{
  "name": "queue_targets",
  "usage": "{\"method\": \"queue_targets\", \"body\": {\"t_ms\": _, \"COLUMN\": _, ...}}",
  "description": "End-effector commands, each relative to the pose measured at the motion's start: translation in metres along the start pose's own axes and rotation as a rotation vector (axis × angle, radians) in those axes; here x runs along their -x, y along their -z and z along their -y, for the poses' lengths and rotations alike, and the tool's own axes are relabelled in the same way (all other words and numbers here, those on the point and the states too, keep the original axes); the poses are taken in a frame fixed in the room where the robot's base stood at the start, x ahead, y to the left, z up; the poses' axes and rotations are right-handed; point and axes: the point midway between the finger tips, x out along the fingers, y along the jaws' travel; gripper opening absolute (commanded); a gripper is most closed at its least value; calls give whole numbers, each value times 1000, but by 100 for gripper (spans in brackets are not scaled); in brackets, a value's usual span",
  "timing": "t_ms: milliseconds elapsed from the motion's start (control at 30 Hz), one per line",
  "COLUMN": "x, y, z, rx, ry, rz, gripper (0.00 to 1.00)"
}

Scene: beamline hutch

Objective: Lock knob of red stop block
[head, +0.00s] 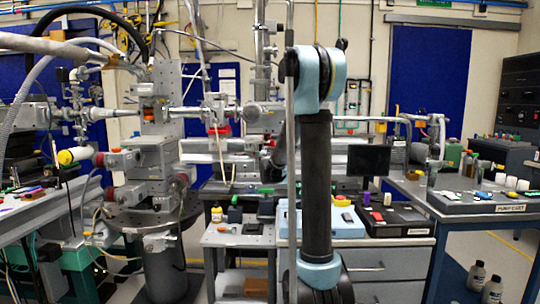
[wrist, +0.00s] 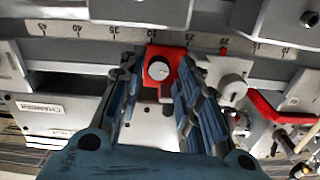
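The red stop block (wrist: 151,80) sits on a rail with a numbered scale, near the 30 mark, in the wrist view. Its round black knob (wrist: 160,68) with a small white mark faces the camera. My gripper (wrist: 159,76) is open, with one blue-grey finger on each side of the block and knob. I see a gap between the fingers and the knob; whether a fingertip touches the block's side I cannot tell. In the head view my arm stands upright in the middle, and my gripper cannot be made out there.
A grey-white block with a round knob (wrist: 232,87) is just right of the right finger. A red-edged part (wrist: 275,120) lies farther right. A white labelled box (wrist: 55,112) is at left. The head view shows beamline hardware (head: 150,150) and a side bench with bottles (head: 472,208).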

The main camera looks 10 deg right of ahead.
Motion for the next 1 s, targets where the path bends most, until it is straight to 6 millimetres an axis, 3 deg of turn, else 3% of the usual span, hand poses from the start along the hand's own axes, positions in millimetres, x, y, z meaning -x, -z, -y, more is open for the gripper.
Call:
{"method": "queue_targets", "body": {"t_ms": 233, "x": -26, "y": 0, "z": 0, "rx": 0, "ry": 0, "rz": 0, "gripper": 31}}
{"method": "queue_targets", "body": {"t_ms": 633, "x": -32, "y": 0, "z": 0, "rx": 0, "ry": 1, "rz": 0, "gripper": 31}}
{"method": "queue_targets", "body": {"t_ms": 667, "x": -32, "y": 0, "z": 0, "rx": 0, "ry": 1, "rz": 0, "gripper": 29}}
{"method": "queue_targets", "body": {"t_ms": 800, "x": -32, "y": 0, "z": 0, "rx": 0, "ry": 1, "rz": 0, "gripper": 0}}
{"method": "queue_targets", "body": {"t_ms": 1000, "x": -32, "y": 0, "z": 1, "rx": -15, "ry": 1, "rz": 0, "gripper": 0}}
